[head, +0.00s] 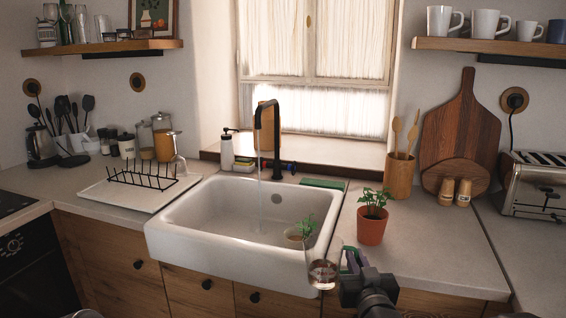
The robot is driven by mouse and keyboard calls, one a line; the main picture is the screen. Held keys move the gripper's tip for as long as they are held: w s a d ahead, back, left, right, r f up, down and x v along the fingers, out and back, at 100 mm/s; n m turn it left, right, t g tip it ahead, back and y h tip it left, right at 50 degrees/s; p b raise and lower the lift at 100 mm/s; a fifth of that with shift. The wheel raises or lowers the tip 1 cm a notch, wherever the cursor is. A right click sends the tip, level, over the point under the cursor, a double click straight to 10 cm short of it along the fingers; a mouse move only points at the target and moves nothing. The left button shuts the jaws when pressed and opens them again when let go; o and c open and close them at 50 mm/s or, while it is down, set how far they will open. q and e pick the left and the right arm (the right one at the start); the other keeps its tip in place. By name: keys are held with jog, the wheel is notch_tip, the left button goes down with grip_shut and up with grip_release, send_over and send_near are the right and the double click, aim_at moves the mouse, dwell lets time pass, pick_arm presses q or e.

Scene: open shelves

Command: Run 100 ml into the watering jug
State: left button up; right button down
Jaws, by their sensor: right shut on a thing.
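A clear glass vessel (323,274), which looks like the watering jug, stands out in front of the sink's front right edge, with some clear liquid low in it. My right gripper (350,262) is shut on it from the right; its fingertips are partly hidden. The black tap (276,135) is running, and a thin water stream (260,185) falls into the white sink (215,212), well to the left of the vessel. Any measuring marks on the glass are too small to read. My left gripper is not in view.
A potted plant (372,226) stands on the right counter near my right gripper. A drying rack (142,178) stands left of the sink. The right front counter is mostly clear.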

jog(key=s+d+f, duration=0.1)
jog(key=f, duration=0.5)
jog(key=s+d+f, duration=0.2)
jog(key=f, duration=0.5)
jog(key=shift+d+f+h+p, duration=0.15)
jog(key=shift+d+h+p, duration=0.15)
jog(key=shift+p, duration=0.15)
jog(key=shift+w, duration=0.1)
